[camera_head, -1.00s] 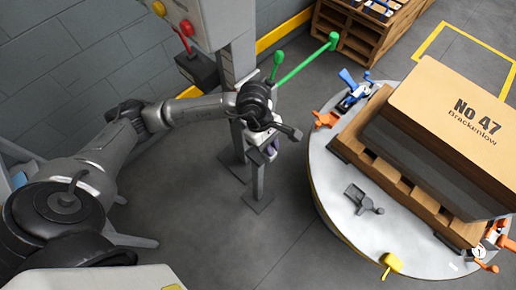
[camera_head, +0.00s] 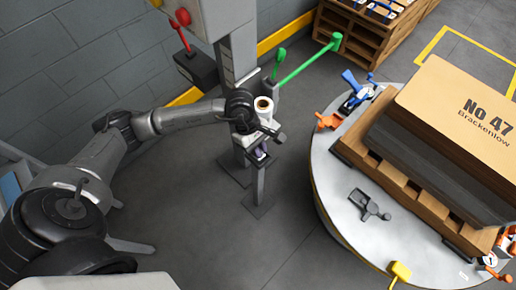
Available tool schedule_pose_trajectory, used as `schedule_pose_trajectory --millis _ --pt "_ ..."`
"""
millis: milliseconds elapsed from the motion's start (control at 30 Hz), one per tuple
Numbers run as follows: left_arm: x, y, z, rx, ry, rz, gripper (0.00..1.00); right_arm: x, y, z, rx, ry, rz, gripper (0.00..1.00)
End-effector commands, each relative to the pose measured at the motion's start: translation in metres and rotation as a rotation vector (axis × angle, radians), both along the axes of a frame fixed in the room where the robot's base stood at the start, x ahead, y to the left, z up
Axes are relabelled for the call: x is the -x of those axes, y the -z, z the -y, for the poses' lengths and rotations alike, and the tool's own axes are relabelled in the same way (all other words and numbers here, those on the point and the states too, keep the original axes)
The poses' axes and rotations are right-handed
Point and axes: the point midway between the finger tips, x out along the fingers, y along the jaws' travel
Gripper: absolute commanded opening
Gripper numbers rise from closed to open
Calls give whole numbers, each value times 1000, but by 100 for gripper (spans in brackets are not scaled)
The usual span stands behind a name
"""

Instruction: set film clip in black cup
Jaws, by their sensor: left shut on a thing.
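My left gripper (camera_head: 262,144) is beside the grey column, at the top of a grey post. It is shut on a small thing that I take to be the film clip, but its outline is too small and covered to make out. A white roll or cup with a brown centre (camera_head: 263,106) shows right by my left wrist. A small purple-and-white patch (camera_head: 261,153) shows just under the gripper. I cannot make out a black cup with certainty. My right gripper is out of view.
A round pale table (camera_head: 335,197) at right bears a pallet with a large box (camera_head: 470,118), coloured clamps and a dark grey tool (camera_head: 369,205). A green bar (camera_head: 305,65) stands out behind the gripper. A black box (camera_head: 195,68) is on the column. Floor between is clear.

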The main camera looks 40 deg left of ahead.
Motion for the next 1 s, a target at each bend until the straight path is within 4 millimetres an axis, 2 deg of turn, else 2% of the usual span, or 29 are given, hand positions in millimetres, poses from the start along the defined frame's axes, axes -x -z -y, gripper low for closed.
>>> schedule_pose_trajectory --millis 267,300,533,833,1000 --pt "0 3 0 0 1 0 0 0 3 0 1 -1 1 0" --pt "0 1 0 0 0 0 18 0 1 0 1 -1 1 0" --pt "0 1 0 0 0 -1 40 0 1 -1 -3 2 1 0" --pt "0 -2 0 0 0 0 40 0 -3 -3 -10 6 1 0" --pt "-1 -24 -8 -2 -1 2 40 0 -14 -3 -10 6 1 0"
